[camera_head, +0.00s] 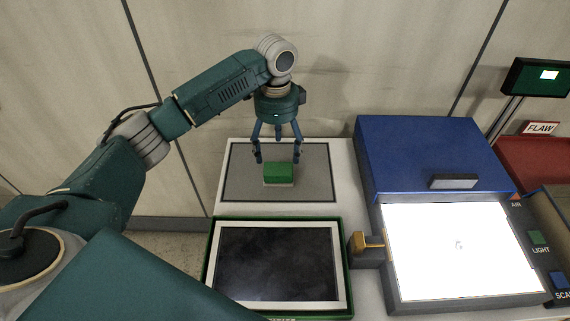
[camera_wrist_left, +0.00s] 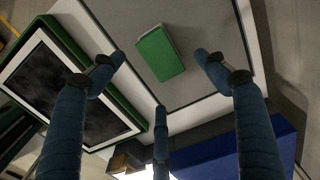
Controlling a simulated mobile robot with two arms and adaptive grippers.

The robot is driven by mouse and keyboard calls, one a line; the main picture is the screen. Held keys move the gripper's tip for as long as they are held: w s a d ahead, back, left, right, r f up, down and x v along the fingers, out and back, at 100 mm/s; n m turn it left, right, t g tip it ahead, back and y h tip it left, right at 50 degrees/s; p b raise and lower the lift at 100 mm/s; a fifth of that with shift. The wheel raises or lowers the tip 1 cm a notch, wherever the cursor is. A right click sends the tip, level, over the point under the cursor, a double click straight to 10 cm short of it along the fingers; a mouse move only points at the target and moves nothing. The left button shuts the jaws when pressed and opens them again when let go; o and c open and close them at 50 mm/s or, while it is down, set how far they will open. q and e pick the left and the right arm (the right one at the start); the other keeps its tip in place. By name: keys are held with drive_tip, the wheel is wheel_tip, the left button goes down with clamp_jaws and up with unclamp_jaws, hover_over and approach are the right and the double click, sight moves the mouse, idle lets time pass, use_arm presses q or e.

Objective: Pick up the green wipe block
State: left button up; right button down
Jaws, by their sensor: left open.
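The green wipe block (camera_head: 279,173) has a green top and a pale lower part. It lies on a grey mat (camera_head: 235,185) with a dark outline at the back of the white table. My left gripper (camera_head: 277,158) points down just above the block, its blue fingers spread and empty. In the left wrist view the block (camera_wrist_left: 160,53) lies between the spread fingers (camera_wrist_left: 160,85), with no finger visibly touching it. My right gripper is not in view.
A green tray with a white-framed dark panel (camera_head: 340,240) stands in front of the mat. A FLAW sign (camera_head: 540,127) stands by a red bin.

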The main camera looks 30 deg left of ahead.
sight(278, 170)
use_arm(q)
drive_tip(key=f, duration=0.2)
drive_tip(key=s+f, duration=0.1)
drive_tip(key=f, duration=0.1)
drive_tip(key=shift+f+p, duration=0.2)
drive_tip(key=shift+p, duration=0.1)
drive_tip(key=shift+f, duration=0.25)
drive_tip(key=f, duration=0.2)
drive_tip(key=f+p, duration=0.1)
drive_tip(key=f, duration=0.1)
drive_tip(key=shift+w+d+f, duration=0.15)
drive_tip(key=shift+d+f, duration=0.05)
drive_tip(key=shift+f, duration=0.35)
drive_tip(key=shift+c, duration=0.8)
drive_tip(key=c, duration=1)
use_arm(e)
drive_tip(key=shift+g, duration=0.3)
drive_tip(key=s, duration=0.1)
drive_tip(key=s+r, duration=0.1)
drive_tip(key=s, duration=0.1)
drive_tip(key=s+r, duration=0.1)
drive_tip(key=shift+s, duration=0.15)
